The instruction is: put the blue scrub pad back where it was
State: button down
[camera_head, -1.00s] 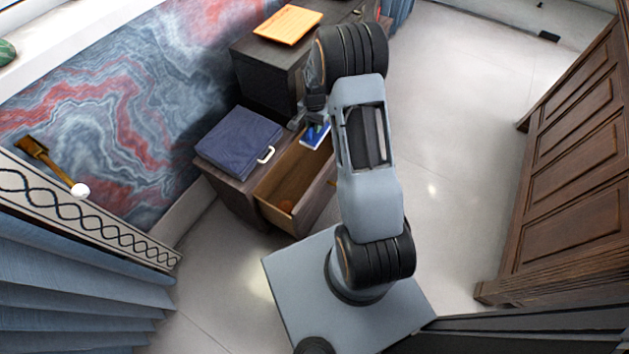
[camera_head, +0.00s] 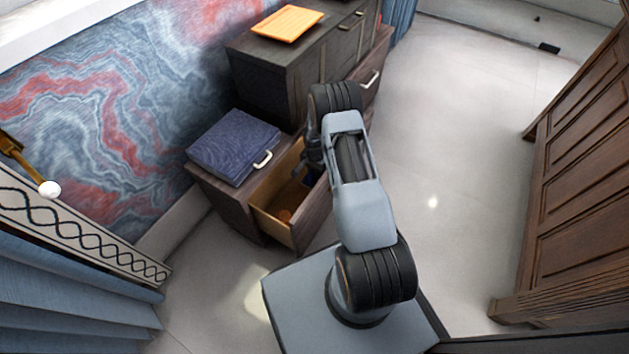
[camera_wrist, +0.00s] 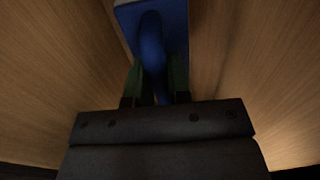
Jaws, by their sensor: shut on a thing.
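The blue scrub pad (camera_wrist: 176,20) shows in the wrist view, with its curved blue handle (camera_wrist: 152,48) between the two green-tinted fingers of my gripper (camera_wrist: 156,80). My gripper is shut on the handle. Light wooden walls rise on both sides of the pad in that view. In the head view my gripper (camera_head: 308,165) is down in the open drawer (camera_head: 270,227), toward its back. Only a small dark blue patch of the pad shows there, mostly hidden by my arm.
A dark blue case (camera_head: 235,146) with a white handle sits on the cabinet top beside the drawer. A taller dark cabinet (camera_head: 275,70) behind bears an orange folder (camera_head: 287,23). Floor to the right is clear.

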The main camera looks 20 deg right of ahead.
jog(key=shift+f+b, duration=0.9)
jog(key=shift+f, duration=1.75)
jog(key=shift+f, duration=0.2)
jog(key=c, duration=1.1)
grip_release()
jog(key=shift+o, duration=0.2)
notch_tip(320, 180, up, 12)
jog(key=p, duration=0.5)
jog(key=shift+r, duration=0.2)
jog(key=shift+r, duration=0.1)
